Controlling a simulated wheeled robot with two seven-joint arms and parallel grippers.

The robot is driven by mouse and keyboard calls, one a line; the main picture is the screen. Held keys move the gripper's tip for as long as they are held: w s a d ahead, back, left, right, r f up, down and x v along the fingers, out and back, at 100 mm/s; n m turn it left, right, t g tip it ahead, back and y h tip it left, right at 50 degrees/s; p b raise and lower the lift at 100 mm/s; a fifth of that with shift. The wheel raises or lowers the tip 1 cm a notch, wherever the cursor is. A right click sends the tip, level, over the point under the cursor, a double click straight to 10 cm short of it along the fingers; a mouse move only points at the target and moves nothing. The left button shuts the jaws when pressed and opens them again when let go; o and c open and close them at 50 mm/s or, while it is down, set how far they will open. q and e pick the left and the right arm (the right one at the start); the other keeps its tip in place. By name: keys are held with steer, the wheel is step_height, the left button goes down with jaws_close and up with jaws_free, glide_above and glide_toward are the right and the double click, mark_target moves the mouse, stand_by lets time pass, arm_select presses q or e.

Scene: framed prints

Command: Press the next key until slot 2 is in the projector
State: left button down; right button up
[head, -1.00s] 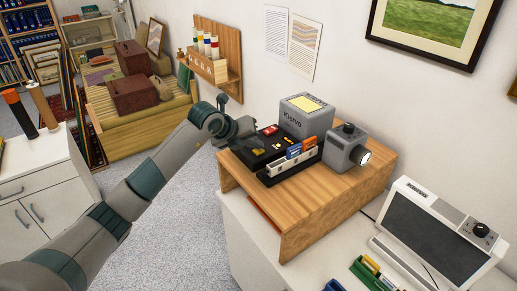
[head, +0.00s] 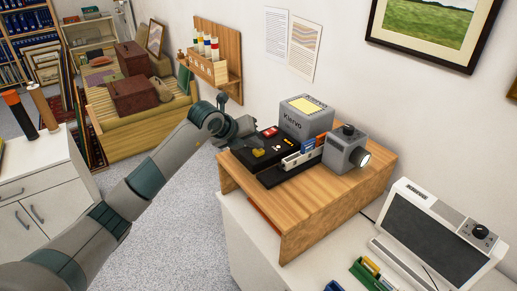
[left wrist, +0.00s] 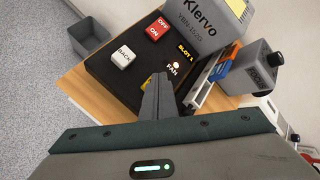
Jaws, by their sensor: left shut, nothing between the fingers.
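The grey Klervo projector (head: 306,117) stands on a wooden stand, with its black control panel (head: 283,143) in front. In the left wrist view the panel carries a white BACK key (left wrist: 123,56), a red OFF/ON switch (left wrist: 158,29) and a display (left wrist: 186,50) reading SLOT 1. A yellow key (head: 258,152), unlabelled in what shows, is mostly hidden behind my fingers in the wrist view. My left gripper (left wrist: 160,80) is shut and empty, just over the yellow key; contact cannot be told. The slide tray (head: 303,158) holds blue and orange slides beside the panel. My right gripper is out of view.
The lens unit (head: 345,149) stands right of the tray, its lens lit. The wooden stand (head: 318,200) has bare top at its front. A white viewer with a dark screen (head: 432,238) sits lower right. A FAN lamp (left wrist: 176,65) glows on the panel.

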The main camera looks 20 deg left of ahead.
mark_target(256, 152)
arm_select(q)
steer(key=shift+r, duration=0.7)
steer(key=shift+r+p, duration=1.45)
steer(key=shift+r, duration=1.05)
steer(key=shift+d, duration=0.1)
